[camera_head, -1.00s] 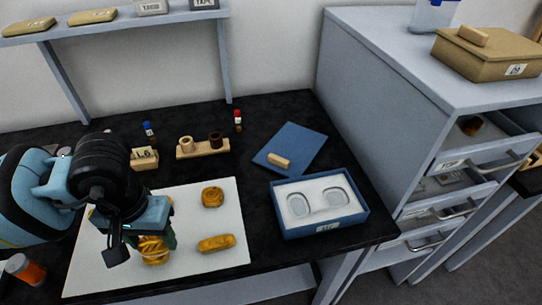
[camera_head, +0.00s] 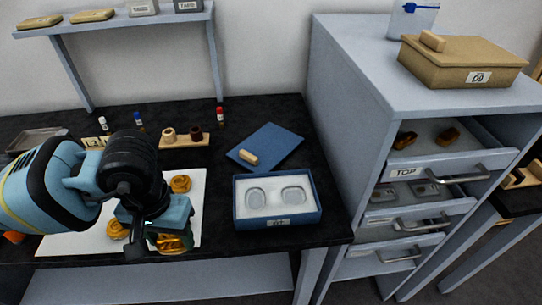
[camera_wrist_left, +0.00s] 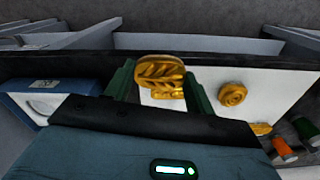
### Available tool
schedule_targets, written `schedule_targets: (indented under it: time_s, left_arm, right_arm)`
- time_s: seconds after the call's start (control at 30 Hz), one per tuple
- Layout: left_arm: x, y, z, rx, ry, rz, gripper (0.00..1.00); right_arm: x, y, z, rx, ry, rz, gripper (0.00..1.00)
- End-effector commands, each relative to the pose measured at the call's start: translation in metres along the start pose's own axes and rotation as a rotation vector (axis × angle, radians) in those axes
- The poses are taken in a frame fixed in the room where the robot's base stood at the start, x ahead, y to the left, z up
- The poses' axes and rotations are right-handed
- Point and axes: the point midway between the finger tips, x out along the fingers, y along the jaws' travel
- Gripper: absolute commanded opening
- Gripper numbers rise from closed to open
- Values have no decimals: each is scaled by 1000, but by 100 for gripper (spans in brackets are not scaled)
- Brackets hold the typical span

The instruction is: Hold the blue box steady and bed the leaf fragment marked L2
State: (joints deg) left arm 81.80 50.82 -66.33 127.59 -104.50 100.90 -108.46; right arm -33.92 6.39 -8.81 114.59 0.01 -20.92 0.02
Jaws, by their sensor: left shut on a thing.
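My left gripper (camera_head: 168,236) is shut on a gold leaf fragment (camera_wrist_left: 158,69) with carved veins, held between its green fingers near the sheet's front right corner. No L2 mark is readable on it. The blue box (camera_head: 277,219) stands open to the right, apart from the gripper. Its white insert (camera_head: 276,194) has two rounded recesses, both empty. A corner of the box (camera_wrist_left: 65,87) shows at left in the left wrist view. My right gripper is not in view, and nothing is seen holding the box.
A gold rosette (camera_head: 180,183) and another gold piece (camera_head: 118,230) lie on the white sheet (camera_head: 75,238). The blue lid (camera_head: 272,143) lies behind the box. A cabinet (camera_head: 350,120) with open drawers stands at right. Black tabletop separates sheet and box.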

Motion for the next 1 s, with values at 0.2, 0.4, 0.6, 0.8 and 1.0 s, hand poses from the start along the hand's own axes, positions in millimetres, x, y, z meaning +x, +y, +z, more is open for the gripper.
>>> schedule_targets:
  time_s: [0.2,0.4,0.6,0.8,1.0]
  left_arm:
    - [0,0,0,-1,0,0,33]
    - [-7,15,-22,-59,-3,10,33]
    - [-31,58,-75,-226,-13,20,33]
    - [-61,100,-119,-399,-10,11,33]
    - [-81,126,-141,-507,0,3,33]
  right_arm:
    - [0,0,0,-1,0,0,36]
    - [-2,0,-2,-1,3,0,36]
    - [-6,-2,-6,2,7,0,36]
    - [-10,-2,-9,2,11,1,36]
    - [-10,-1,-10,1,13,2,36]
